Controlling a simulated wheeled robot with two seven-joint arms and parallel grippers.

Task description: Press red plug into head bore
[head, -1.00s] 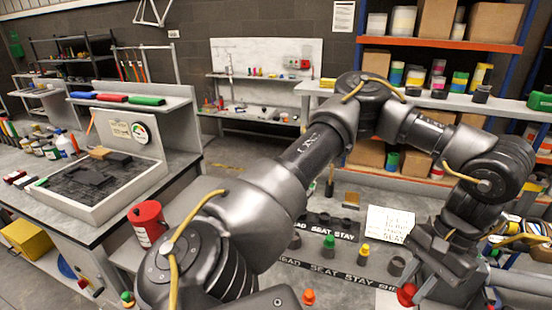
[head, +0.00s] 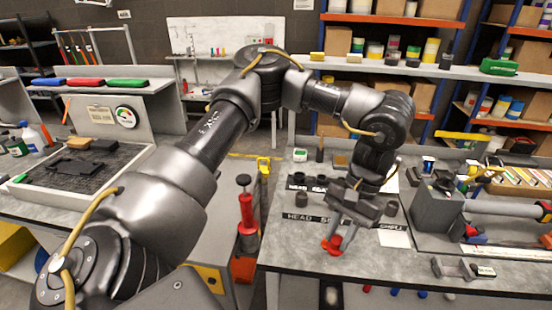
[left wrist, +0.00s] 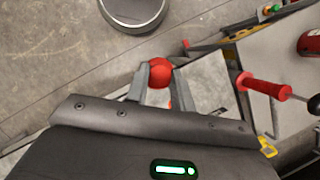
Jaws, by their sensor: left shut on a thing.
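My left gripper (head: 340,236) is shut on a red plug (head: 331,245), pointing down over the front part of the grey table in the head view. In the left wrist view the rounded red plug (left wrist: 160,72) sits between the two fingertips (left wrist: 152,76). The gripper's height above the table is hard to judge. I cannot pick out the head bore with certainty. A grey tube (head: 505,207) lies beside a grey block at the right of the head view. My right gripper does not show clearly in either view.
The grey table (head: 300,255) carries a black label strip (head: 300,217) and dark cups (head: 302,198). The grey block (head: 436,210) stands at its right. A red pump-like tool (head: 246,212) stands left of the table, and also shows in the left wrist view (left wrist: 265,87).

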